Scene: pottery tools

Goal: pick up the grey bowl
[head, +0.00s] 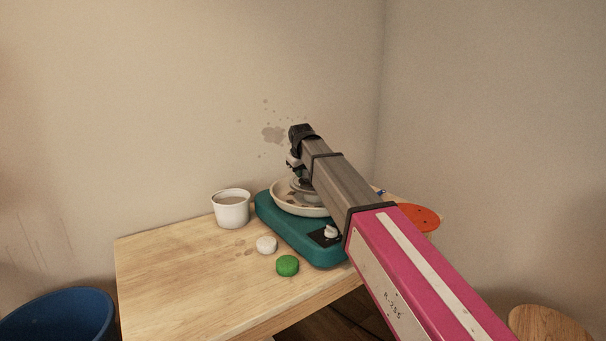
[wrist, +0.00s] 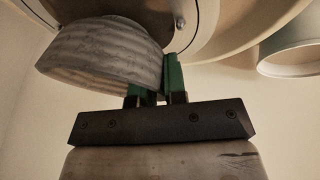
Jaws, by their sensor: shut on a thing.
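The grey bowl (wrist: 105,55) has ridged sides and fills the upper left of the wrist view. My gripper (wrist: 160,80) has green fingers shut on the bowl's wall at its right side in that view. In the head view the bowl (head: 303,187) sits in the area of the pale pan (head: 288,206) of the teal pottery wheel (head: 284,230), and my arm partly hides it. I cannot tell whether the bowl touches the wheel surface or is just above it.
A white bucket (head: 231,209) with greyish content stands left of the wheel; a white lump (head: 266,244) and a green round piece (head: 287,265) lie in front. An orange disc (head: 419,217) is at right. The wooden table (head: 170,265) is clear at left. Walls close behind.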

